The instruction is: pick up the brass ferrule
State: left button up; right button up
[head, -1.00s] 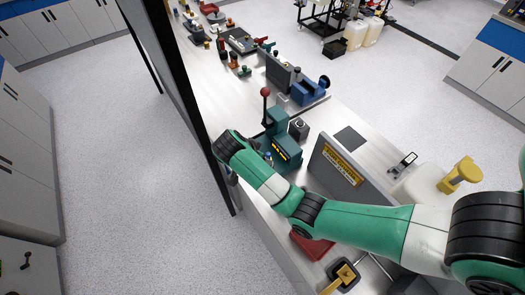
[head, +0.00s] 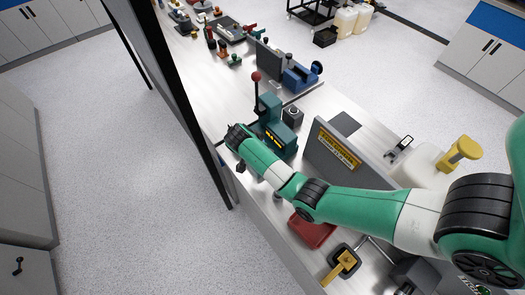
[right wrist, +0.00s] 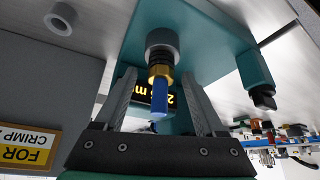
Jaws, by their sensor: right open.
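The brass ferrule (right wrist: 160,74) is a small gold-coloured ring in the right wrist view. It sits at the end of a dark grey round fitting on the teal press, with a blue piece (right wrist: 159,101) extending from it. My right gripper (right wrist: 160,78) is open. Its two fingers stand on either side of the ferrule, with a visible gap on each side. In the head view the teal press (head: 268,108) stands on the bench, and my right arm reaches to its near side. The ferrule is hidden there. My left gripper is not in view.
A grey upright panel with a yellow label (head: 338,150) stands close beside my right arm. A red tray (head: 312,231) lies below the arm. A dark post (head: 185,100) runs along the bench's left edge. A blue vise (head: 301,77) and small parts stand farther back.

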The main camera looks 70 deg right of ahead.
jog(key=shift+d+f, duration=0.25)
jog(key=shift+f, duration=0.25)
grip_shut()
jog(key=shift+r, duration=0.1)
notch_tip(320, 180, up, 4)
jog(key=shift+a+f+p, duration=0.1)
jog(key=shift+p, duration=0.7)
jog(key=s+a+r+p, duration=0.4)
jog(key=a+r+p, duration=0.5)
jog(key=a+p, duration=0.2)
jog(key=shift+s+a, duration=0.15)
jog(key=shift+a, duration=0.95)
